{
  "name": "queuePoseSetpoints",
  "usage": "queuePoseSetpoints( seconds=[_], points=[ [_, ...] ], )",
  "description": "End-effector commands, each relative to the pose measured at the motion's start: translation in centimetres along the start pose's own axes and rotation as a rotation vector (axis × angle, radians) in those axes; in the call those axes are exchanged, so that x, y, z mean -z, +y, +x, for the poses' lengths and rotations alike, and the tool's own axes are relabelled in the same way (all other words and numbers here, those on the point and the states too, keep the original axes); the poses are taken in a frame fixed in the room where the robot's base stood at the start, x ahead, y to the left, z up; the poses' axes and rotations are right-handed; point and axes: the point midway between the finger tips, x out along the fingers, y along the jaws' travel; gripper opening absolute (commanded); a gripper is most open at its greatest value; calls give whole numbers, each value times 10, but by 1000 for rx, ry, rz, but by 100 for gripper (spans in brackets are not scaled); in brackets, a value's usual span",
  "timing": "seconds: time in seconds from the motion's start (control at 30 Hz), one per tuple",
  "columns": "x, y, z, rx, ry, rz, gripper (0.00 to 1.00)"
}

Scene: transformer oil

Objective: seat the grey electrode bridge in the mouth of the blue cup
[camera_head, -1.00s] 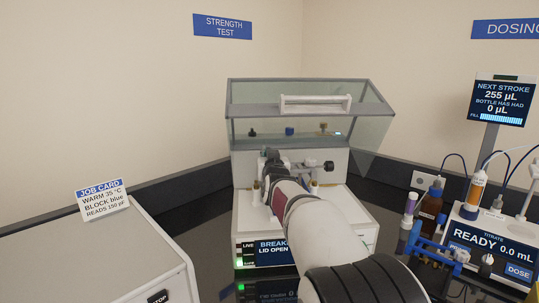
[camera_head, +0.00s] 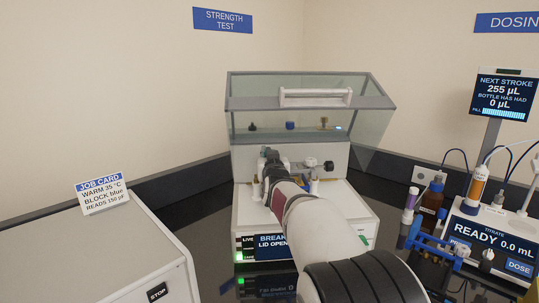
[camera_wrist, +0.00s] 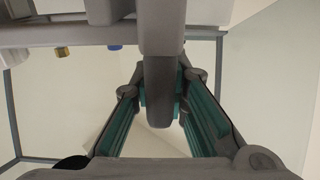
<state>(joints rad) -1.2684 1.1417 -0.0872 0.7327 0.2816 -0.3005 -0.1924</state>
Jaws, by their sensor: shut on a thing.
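My gripper (camera_wrist: 162,88) is shut on a dark grey piece (camera_wrist: 160,50), which looks like the electrode bridge; its teal pads press both sides of it. In the head view my gripper (camera_head: 270,164) is at the front of the white tester (camera_head: 245,210), below the raised clear lid. The held piece cannot be made out there, as my arm covers much of it. A small blue piece (camera_head: 290,125) stands behind, seen through the lid. It also shows in the wrist view (camera_wrist: 115,47). I cannot tell whether it is the blue cup; no cup mouth is visible.
The tester's clear lid (camera_head: 311,91) stands open, with a white handle; the display reads "LID OPEN". Black (camera_head: 252,127) and brass (camera_head: 323,123) pieces flank the blue one. A white box (camera_head: 125,250) with a job card is at left. The dosing unit (camera_head: 490,240) and brown bottle (camera_head: 431,205) are at right.

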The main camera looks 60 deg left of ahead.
Motion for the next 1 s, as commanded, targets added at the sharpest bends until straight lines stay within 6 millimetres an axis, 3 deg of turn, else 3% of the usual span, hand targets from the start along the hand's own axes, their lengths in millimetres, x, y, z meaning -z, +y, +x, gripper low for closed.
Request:
queuePoseSetpoints(
  seconds=[1.0],
  points=[
    [-16, 0, 0, 0, 8, -1, 0]
  ],
)
